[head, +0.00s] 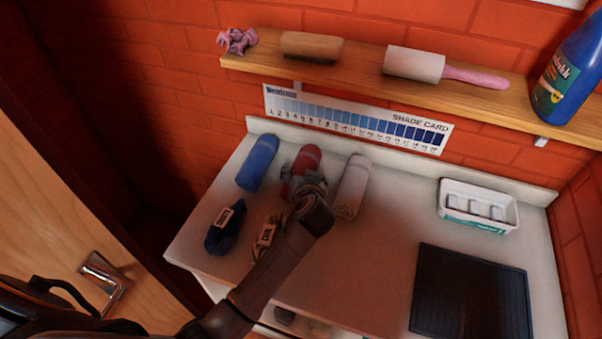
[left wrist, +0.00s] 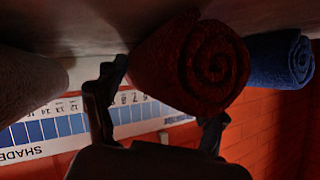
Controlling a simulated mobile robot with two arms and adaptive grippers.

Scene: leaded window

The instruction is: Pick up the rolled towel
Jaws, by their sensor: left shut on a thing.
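Three rolled towels lie on the white counter: a blue one (head: 258,162), a red one (head: 306,160) and a white one (head: 352,187). My left gripper (head: 305,187) is at the near part of the red towel and shut on it, covering part of it. In the left wrist view the red towel's spiral end (left wrist: 213,68) shows between the two dark fingers of the gripper (left wrist: 162,100). The blue towel (left wrist: 280,58) and white towel (left wrist: 28,82) are to either side there. My right gripper is out of view.
A dark bundle (head: 225,228) and a brown bundle (head: 267,238), both tagged, lie nearer on the counter (head: 350,265). A white tray (head: 478,207) and black mat (head: 470,295) are at right. A wooden shelf (head: 360,66) with a roller and blue bottle (head: 568,72) overhangs behind.

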